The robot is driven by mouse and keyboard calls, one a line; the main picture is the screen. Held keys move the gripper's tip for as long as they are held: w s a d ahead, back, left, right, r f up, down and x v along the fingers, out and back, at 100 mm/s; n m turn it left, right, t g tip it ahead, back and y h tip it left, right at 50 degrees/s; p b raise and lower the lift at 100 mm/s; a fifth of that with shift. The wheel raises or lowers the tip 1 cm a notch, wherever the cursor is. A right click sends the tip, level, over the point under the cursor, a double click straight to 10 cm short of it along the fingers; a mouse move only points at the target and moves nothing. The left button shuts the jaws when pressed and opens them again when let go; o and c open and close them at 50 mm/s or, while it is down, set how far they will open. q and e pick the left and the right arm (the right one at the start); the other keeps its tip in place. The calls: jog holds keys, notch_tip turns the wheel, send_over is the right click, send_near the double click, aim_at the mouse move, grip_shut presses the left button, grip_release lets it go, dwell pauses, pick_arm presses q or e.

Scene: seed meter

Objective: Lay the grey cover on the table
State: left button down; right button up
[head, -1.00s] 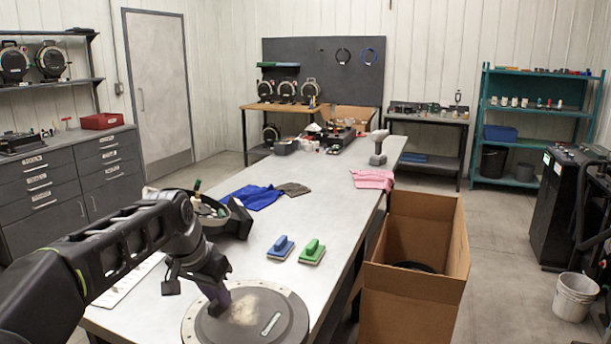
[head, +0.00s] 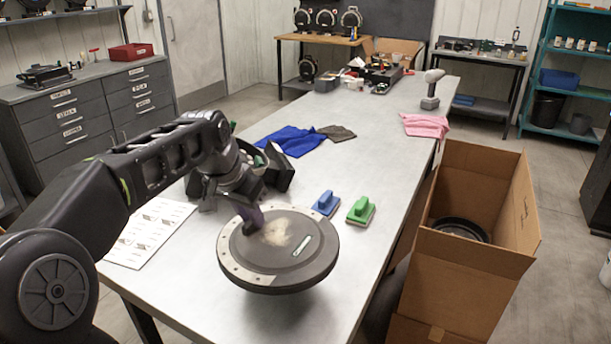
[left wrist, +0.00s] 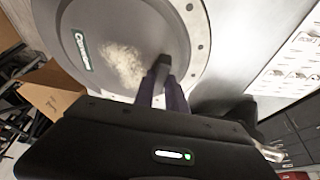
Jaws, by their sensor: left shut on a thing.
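The grey cover (head: 310,262) is a round dark disc with a pale dusty patch, a small label and a lighter rim strip with holes. It is over the near part of the table (head: 375,205). Its lower edge stands out over the tabletop, and I cannot tell whether anything under it touches the table. My left gripper (head: 251,217) is shut on a dark grip on the cover's top. The left wrist view shows its purple fingers (left wrist: 164,90) at the grip, with the cover (left wrist: 190,38) beyond. My right gripper is not in view.
A blue pad (head: 326,203) and a green pad (head: 361,210) lie just beyond the cover. A printed sheet (head: 150,232) lies left. Blue cloth (head: 290,140), pink cloth (head: 425,125) and a drill (head: 431,90) lie farther back. An open cardboard box (head: 465,275) stands right of the table.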

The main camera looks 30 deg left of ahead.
aim_at(253, 237)
pick_arm(q)
jog(key=shift+f, duration=3.05)
jog(key=shift+f, duration=1.85)
jog(key=c, duration=1.8)
grip_release()
jog(key=shift+f, duration=0.2)
jog(key=o, duration=0.4)
jog(key=shift+o, duration=0.2)
jog(key=v, duration=1.2)
jog(key=shift+r, duration=0.2)
